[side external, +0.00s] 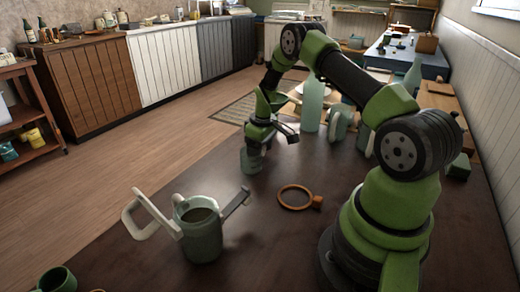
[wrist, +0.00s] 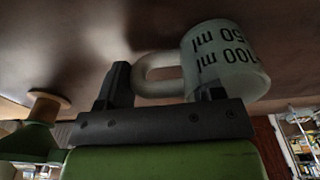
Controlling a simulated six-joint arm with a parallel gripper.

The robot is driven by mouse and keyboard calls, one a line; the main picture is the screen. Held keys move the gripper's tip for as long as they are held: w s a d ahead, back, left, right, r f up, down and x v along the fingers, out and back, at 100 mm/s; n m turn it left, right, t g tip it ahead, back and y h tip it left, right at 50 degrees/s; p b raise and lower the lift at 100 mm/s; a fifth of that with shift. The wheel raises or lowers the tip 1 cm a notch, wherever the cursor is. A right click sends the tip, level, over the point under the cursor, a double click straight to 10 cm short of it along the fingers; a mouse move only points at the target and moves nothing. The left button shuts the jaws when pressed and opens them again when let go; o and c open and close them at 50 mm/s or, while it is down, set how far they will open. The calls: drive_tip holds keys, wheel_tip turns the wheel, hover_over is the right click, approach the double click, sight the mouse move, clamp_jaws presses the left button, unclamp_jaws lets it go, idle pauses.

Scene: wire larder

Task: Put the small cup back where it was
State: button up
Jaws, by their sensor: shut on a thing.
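The small cup (side external: 251,161) is pale green and hangs beneath my gripper (side external: 258,145), over or on the dark table; I cannot tell if its base touches. In the wrist view the cup (wrist: 226,58) shows dark "50 ml" and "100 ml" marks and a pale loop handle (wrist: 157,73). My gripper (wrist: 165,85) has its fingers around the handle and the near wall of the cup, shut on it. The far side of the cup is hidden in both views.
A green watering can (side external: 201,238) with a pale handle stands at the table's front. An orange-brown ring (side external: 281,201) lies to the right of the gripper. A tall bottle (side external: 312,105) and a jug (side external: 340,125) stand behind.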

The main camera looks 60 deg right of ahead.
drive_tip(key=shift+f, duration=0.15)
drive_tip(key=o, duration=1.1)
